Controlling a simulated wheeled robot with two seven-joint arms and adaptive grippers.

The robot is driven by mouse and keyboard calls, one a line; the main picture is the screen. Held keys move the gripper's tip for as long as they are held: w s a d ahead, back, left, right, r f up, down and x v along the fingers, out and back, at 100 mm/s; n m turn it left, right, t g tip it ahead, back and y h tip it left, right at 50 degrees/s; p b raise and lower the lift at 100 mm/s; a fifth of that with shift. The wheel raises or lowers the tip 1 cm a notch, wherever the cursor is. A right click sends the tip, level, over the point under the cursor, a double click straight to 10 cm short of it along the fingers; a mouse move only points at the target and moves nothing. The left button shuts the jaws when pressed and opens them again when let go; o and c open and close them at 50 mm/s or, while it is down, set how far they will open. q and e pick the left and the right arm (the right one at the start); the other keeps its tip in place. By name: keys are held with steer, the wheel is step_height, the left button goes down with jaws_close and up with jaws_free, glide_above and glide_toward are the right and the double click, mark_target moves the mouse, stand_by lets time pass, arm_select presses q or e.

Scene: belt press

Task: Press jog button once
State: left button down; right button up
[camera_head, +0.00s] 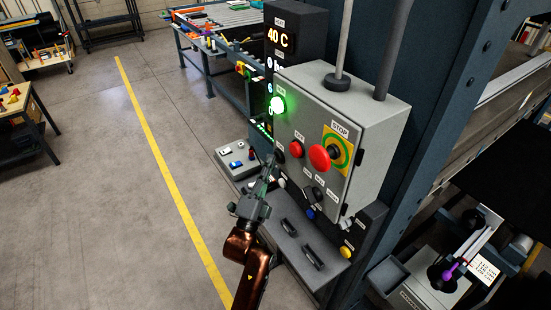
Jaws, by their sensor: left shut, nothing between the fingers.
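A grey control box (330,110) stands on the press frame. Its front face carries a lit green button (278,104), a red button (297,149), a large red mushroom stop button (320,157) on a yellow plate, and a dark button (280,156) at the lower left. The small labels are too small to read, so I cannot tell for sure which one is the jog button. My left gripper (272,162) is shut and empty, pointing up with its tips close to the dark button. I cannot tell whether they touch it. My right gripper is out of view.
A dark display (293,32) reads 40 C behind the box. Below the box, a grey panel with black handles (287,227) sits near a blue knob (310,214) and a yellow knob (345,252). A small grey switch box (238,160) is left of my gripper.

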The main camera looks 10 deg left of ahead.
arm_select(q)
steer(key=shift+s+a, duration=0.55)
steer(key=shift+s, duration=0.1)
steer(key=shift+s+a+p, duration=0.65)
steer(key=shift+s+a, duration=1.15)
